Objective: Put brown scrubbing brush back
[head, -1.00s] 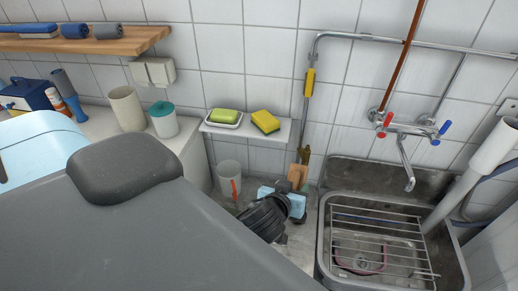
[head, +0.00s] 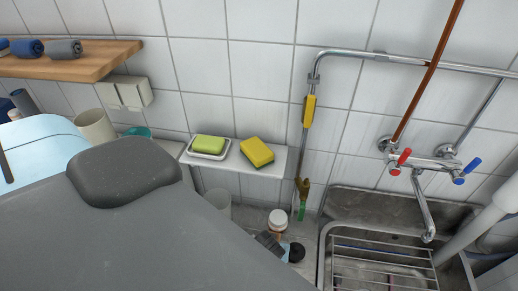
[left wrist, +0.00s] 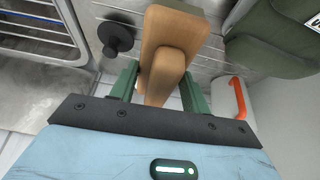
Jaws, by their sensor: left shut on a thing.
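The brown scrubbing brush (left wrist: 172,48) is a wooden block with a rounded raised part, seen close up in the left wrist view. My left gripper (left wrist: 160,80) has its green fingers closed on either side of it. In the head view the left gripper (head: 284,247) is low between the small shelf and the sink, mostly hidden by my grey arm. A small brown and white shape (head: 278,221) shows just above it; I cannot tell there whether it is the brush. The brush's underside is hidden. My right gripper is out of view.
A small white shelf (head: 232,161) holds a green soap (head: 209,145) and a yellow sponge (head: 257,152). The metal sink (head: 347,205) with its rack (head: 385,262) is at right. A black round thing (head: 297,252) is beside the gripper.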

